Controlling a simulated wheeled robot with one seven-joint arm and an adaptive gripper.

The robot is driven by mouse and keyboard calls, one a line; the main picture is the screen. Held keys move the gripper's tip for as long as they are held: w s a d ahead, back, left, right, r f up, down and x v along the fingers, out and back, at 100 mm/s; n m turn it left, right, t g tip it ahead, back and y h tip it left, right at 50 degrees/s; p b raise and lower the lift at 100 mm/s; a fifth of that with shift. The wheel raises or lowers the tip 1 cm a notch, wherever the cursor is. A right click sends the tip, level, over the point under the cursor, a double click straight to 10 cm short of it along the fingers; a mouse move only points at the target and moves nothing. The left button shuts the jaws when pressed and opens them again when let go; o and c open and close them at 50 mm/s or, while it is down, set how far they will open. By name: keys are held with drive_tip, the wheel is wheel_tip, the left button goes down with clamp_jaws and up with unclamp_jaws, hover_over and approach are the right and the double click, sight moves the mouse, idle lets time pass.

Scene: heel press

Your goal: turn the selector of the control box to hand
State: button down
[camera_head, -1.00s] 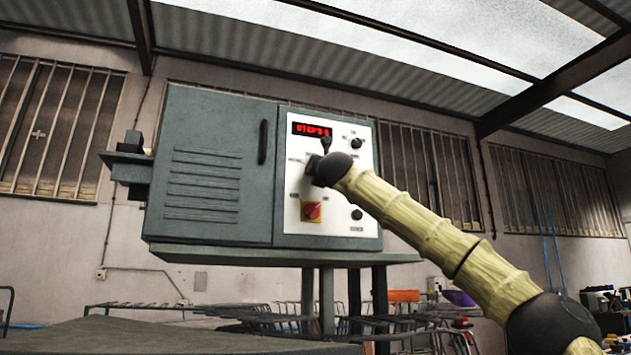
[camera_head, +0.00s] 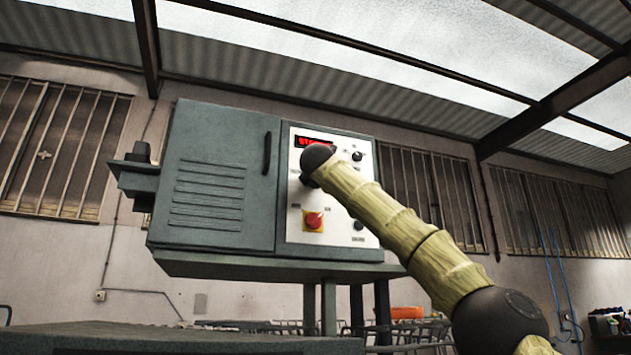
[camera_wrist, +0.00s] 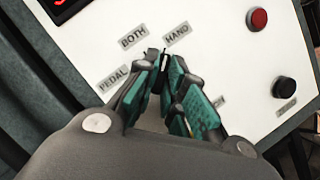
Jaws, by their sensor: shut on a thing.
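The control box (camera_head: 222,155) is a grey-green cabinet with a white front panel (camera_head: 345,200). In the wrist view the panel carries the labels PEDAL (camera_wrist: 113,80), BOTH (camera_wrist: 133,36) and HAND (camera_wrist: 177,35). My gripper (camera_wrist: 160,70), with teal pads, is shut on the selector just below these labels. The fingers cover nearly all of the selector, so I cannot tell which label it points to. In the head view my dark wrist hides the fingers and the selector.
A red display (camera_head: 306,141) sits at the panel's top. A red knob on a yellow plate (camera_head: 313,220) is below my wrist. A black knob (camera_head: 357,156) is at the upper right and another (camera_head: 358,226) at the lower right. The wrist view also shows a red button (camera_wrist: 258,19).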

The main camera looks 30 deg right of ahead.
drive_tip(key=shift+d, duration=0.1)
idle(0.3)
drive_tip(key=c, duration=1.5)
unclamp_jaws()
drive_tip(key=shift+s, duration=0.1)
drive_tip(key=v, duration=1.1)
drive_tip(key=shift+s+a+f, duration=0.15)
drive_tip(key=shift+s+a, duration=0.1)
drive_tip(key=shift+s, duration=0.05)
